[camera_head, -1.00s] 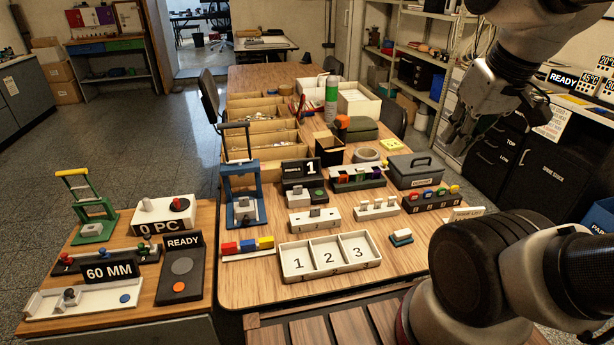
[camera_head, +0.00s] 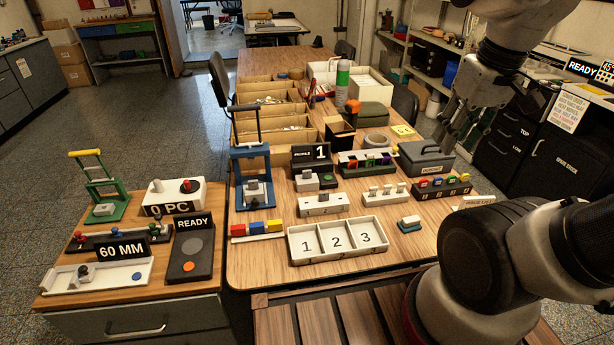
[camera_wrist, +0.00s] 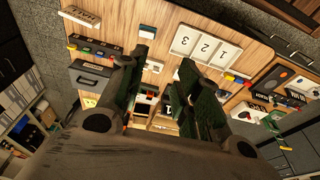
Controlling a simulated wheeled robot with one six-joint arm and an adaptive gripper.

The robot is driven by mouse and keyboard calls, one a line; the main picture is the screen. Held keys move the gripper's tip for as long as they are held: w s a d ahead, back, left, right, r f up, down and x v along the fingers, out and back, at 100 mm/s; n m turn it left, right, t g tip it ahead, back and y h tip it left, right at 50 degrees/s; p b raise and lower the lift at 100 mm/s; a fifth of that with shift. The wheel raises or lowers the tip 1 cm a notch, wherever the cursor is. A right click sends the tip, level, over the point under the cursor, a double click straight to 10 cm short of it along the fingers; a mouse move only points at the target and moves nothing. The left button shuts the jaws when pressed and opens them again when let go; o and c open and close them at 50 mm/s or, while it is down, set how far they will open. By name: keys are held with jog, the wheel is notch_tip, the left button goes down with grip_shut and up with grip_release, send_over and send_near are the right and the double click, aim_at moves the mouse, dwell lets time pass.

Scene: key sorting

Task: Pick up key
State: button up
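I cannot make out a key for certain; the small pieces on the table are too small to tell. A white rack with several pale upright pieces (camera_head: 388,192) stands on the wooden table (camera_head: 255,272), near a white tray (camera_head: 320,241) with compartments marked 1, 2 and 3. The tray also shows in the wrist view (camera_wrist: 192,43).
A blue press (camera_head: 250,165) stands at the table's left. A grey lidded box (camera_head: 425,161) is near my gripper. A lower side table (camera_head: 215,205) at left holds a green press (camera_head: 104,192) and signs.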

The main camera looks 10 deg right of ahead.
jog(key=w+a+f+n+g+y, duration=0.1)
jog(key=w+a+f+g, duration=0.15)
jog(key=w+f, duration=0.2)
jog(key=w+a+f+n+g, duration=0.1)
jog(key=w+a+f, duration=0.2)
jog(key=w, duration=0.3)
jog(key=n+y, duration=0.3)
jog(key=n, duration=0.9)
send_near(307, 171)
jog(key=s+f, duration=0.1)
jog(key=s, duration=0.1)
jog(key=a+f+n, duration=0.1)
jog(key=f, duration=0.1)
jog(key=w+a+f+n, duration=0.1)
jog(key=f, duration=0.2)
jog(key=a+f+n+t, duration=0.1)
jog(key=f, duration=0.1)
jog(key=shift+w+f+n, duration=0.25)
jog(key=shift+f+n, duration=0.05)
jog(key=shift+y, duration=0.3)
grip_shut()
